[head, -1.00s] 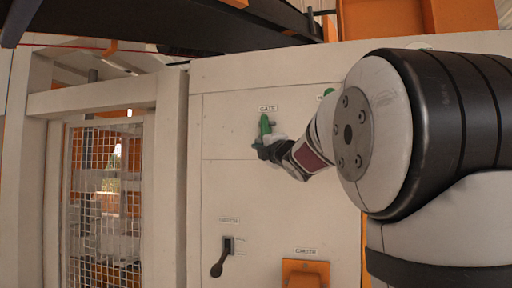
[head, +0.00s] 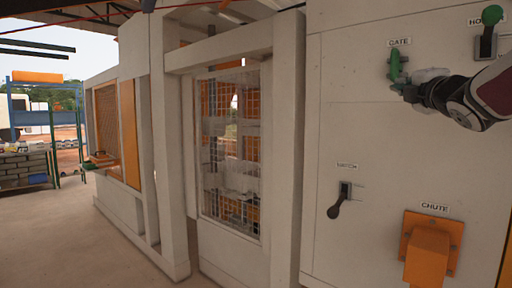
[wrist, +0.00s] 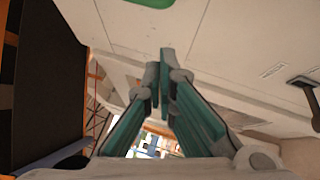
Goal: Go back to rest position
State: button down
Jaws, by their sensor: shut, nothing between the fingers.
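My gripper (wrist: 162,72) is shut and empty in the wrist view, its teal-sided fingers together in front of the pale panel. In the head view my gripper (head: 408,88) is at the panel's upper right, close to the green lever (head: 395,66) under the GATE label. I cannot tell from here whether it touches the lever. Part of a green thing (wrist: 150,2) shows at the top edge of the wrist view, apart from the fingertips.
The pale panel (head: 345,130) also carries a black lever (head: 337,208) pointing down, an orange CHUTE housing (head: 430,250) and a green-knobbed lever (head: 490,18). A mesh gate (head: 230,150) stands left of it. Open floor (head: 95,240) lies at the left.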

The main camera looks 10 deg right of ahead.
jog(key=s+a+f+m+g, duration=0.3)
jog(key=s+a+f+m, duration=0.15)
jog(key=f, duration=0.25)
jog(key=s+a+f+m+g+y, duration=0.1)
jog(key=s+a+f+m+g, duration=0.25)
jog(key=a+f, duration=0.3)
jog(key=s+a+f+m+g, duration=0.2)
jog(key=s+a+f+m, duration=0.25)
jog(key=f, duration=0.35)
jog(key=s+a+f+m+g+y, duration=0.2)
jog(key=s+a+f+g, duration=0.1)
jog(key=s+a+f, duration=0.3)
jog(key=s+a+f+m+g+y, duration=0.2)
jog(key=s+a+f, duration=0.4)
jog(key=s+f, duration=0.3)
jog(key=shift+s+a+f+m+g+y, duration=0.15)
jog(key=shift+s+a+m+g+y, duration=0.15)
jog(key=shift+s+m+g, duration=0.45)
